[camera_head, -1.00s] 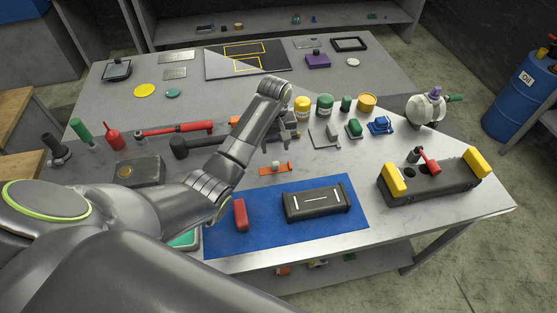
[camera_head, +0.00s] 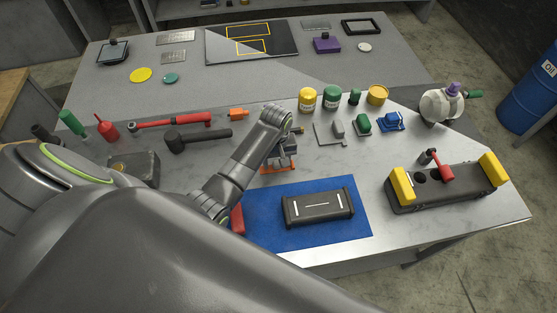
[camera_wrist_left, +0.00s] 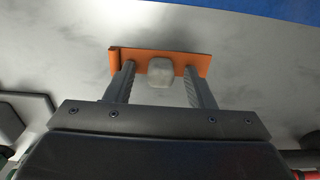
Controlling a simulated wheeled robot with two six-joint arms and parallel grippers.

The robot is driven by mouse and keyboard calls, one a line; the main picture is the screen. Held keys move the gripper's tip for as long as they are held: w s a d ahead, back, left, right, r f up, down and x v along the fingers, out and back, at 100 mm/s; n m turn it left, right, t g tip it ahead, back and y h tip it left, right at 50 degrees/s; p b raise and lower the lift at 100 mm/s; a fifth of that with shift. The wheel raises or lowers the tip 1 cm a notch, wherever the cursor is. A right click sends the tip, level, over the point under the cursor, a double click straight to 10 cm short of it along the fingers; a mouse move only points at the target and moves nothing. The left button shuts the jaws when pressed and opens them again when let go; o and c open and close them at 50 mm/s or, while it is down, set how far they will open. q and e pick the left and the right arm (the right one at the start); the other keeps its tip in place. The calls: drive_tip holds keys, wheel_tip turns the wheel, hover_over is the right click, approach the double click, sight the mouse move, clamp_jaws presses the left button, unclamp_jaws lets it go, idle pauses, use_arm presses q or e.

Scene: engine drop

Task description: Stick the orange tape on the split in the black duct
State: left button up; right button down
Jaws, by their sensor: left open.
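The orange tape (camera_head: 272,170) lies on the grey bench just behind the blue mat. In the left wrist view the tape (camera_wrist_left: 195,62) is a flat strip with a pale block (camera_wrist_left: 160,73) on its middle. My left gripper (camera_head: 283,162) is over the tape. Its fingers (camera_wrist_left: 160,84) are open, one on each side of the pale block, with gaps between. The black duct (camera_head: 318,207) lies on the mat with white marks on its top. I cannot make out which mark is the split. My right gripper is not in view.
The blue mat (camera_head: 265,238) is mostly clear around the duct. A red object (camera_head: 237,220) lies at its left, partly behind my arm. A dark block with yellow ends (camera_head: 440,190) stands at right. Bottles, cans and small parts line the back.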

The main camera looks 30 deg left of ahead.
sight(276, 162)
use_arm(q)
drive_tip(key=shift+s+d, duration=0.15)
drive_tip(key=shift+s, duration=0.15)
drive_tip(key=shift+s+r, duration=0.15)
drive_tip(key=shift+s, duration=0.05)
drive_tip(key=shift+c, duration=1)
drive_tip(key=c, duration=0.5)
drive_tip(key=shift+w, duration=0.1)
drive_tip(key=c, duration=0.3)
drive_tip(key=shift+r, duration=0.4)
drive_tip(key=shift+c, duration=0.2)
wheel_tip(276, 162, up, 8)
drive_tip(key=shift+r+b, duration=0.15)
drive_tip(key=shift+b, duration=0.45)
drive_tip(key=shift+r, duration=0.4)
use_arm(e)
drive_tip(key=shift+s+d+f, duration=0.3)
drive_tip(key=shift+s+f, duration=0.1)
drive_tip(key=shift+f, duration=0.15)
